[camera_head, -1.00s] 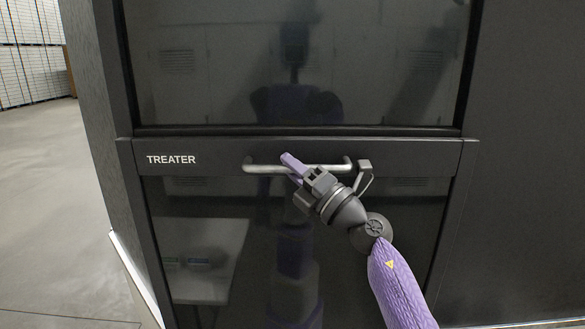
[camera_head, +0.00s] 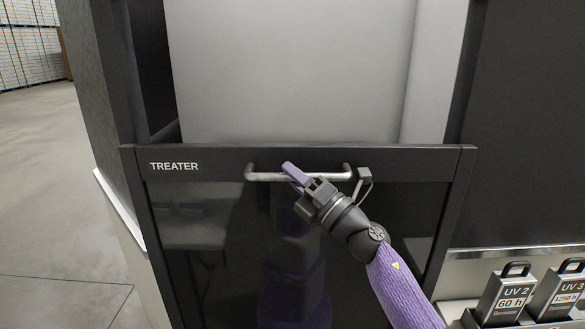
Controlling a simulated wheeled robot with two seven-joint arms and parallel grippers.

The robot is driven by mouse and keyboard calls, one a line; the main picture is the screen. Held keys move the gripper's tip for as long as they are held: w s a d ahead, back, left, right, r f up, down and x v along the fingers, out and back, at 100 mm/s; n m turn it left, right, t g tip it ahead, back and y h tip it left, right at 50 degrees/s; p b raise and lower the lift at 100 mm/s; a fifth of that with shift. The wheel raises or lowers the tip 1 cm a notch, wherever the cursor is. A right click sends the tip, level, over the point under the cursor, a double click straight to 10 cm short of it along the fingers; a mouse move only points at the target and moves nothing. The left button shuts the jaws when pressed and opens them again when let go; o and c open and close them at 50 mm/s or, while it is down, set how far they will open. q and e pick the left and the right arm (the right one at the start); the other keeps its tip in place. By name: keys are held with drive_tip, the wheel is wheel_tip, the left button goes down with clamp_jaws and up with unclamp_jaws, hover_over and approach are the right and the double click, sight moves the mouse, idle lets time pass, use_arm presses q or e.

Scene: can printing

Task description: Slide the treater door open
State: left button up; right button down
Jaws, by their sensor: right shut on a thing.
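The treater door (camera_head: 215,225) is a dark glossy panel with a black frame and a bar marked TREATER. Above its top edge the treater's pale grey interior (camera_head: 290,70) shows, so the door stands lowered and at least partly open. A silver horizontal handle (camera_head: 325,176) is fixed to the bar. My right gripper (camera_head: 296,176) is shut on the handle near its middle, with the purple finger across it. The far side of the grip is hidden. My left gripper is not in view.
At the lower right, dark handled boxes marked UV 2 (camera_head: 503,297) and UV 3 (camera_head: 560,292) stand on a pale ledge beside the treater. A dark wall panel (camera_head: 525,130) rises above them. Open grey floor (camera_head: 45,190) lies to the left.

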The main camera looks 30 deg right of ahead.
drive_tip(key=b, duration=1.4)
hover_over(293, 286)
drive_tip(key=s+a, duration=0.2)
drive_tip(key=s, duration=0.2)
wheel_tip(293, 286, down, 19)
drive_tip(key=shift+w+a+f+b, duration=0.1)
drive_tip(key=shift+f+b, duration=3.2)
drive_tip(key=shift+f, duration=0.65)
drive_tip(key=c, duration=0.6)
unclamp_jaws()
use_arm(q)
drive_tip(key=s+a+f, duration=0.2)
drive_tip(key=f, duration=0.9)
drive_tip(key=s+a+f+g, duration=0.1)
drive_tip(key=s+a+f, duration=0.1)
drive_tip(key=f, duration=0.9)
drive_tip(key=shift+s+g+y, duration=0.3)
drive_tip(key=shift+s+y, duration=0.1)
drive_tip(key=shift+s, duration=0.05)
use_arm(e)
drive_tip(key=v, duration=1)
